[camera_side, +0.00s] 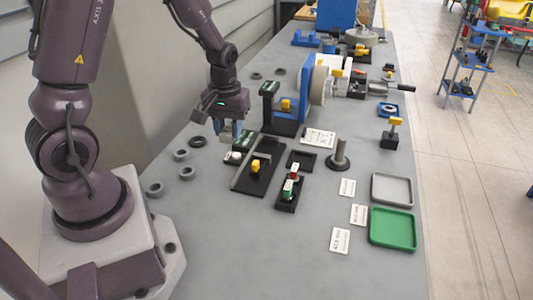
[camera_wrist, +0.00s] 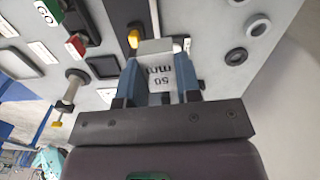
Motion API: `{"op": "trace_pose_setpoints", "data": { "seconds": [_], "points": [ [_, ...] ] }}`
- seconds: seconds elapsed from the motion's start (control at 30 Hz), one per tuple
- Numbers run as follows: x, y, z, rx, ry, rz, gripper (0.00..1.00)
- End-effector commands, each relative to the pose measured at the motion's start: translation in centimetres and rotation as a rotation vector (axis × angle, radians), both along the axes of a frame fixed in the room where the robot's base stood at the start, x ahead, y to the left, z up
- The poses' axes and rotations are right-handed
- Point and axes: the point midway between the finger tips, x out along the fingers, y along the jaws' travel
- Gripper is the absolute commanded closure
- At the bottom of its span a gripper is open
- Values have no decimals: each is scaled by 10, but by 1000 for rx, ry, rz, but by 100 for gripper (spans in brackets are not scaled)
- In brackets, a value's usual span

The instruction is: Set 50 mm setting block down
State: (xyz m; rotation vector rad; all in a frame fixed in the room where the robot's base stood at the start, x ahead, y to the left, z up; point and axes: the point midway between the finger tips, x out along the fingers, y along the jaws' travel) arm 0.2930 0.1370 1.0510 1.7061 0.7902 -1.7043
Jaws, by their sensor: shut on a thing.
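In the side view my gripper (camera_side: 232,132) points down over the grey table, just behind and left of the black plate with a yellow knob (camera_side: 255,167). The block is hard to make out there among the fingers. I cannot tell whether its lower end touches anything.
Grey rings (camera_side: 187,172) lie left of my gripper. A black holder with green and red tagged pieces (camera_side: 288,195), a flat black tray (camera_side: 301,161) and a post on a round base (camera_side: 338,158) stand to the right. Grey (camera_side: 391,189) and green (camera_side: 393,228) trays lie farther right.

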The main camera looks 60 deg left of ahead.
Motion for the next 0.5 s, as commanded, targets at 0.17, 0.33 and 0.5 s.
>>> {"op": "trace_pose_setpoints", "data": {
  "seconds": [0.17,0.33,0.5],
  "points": [
    [6,2,-3,-1,1,-77,100],
    [38,17,-19,-1,1,-84,100],
    [76,34,-39,-1,1,-83,100]
  ]
}}
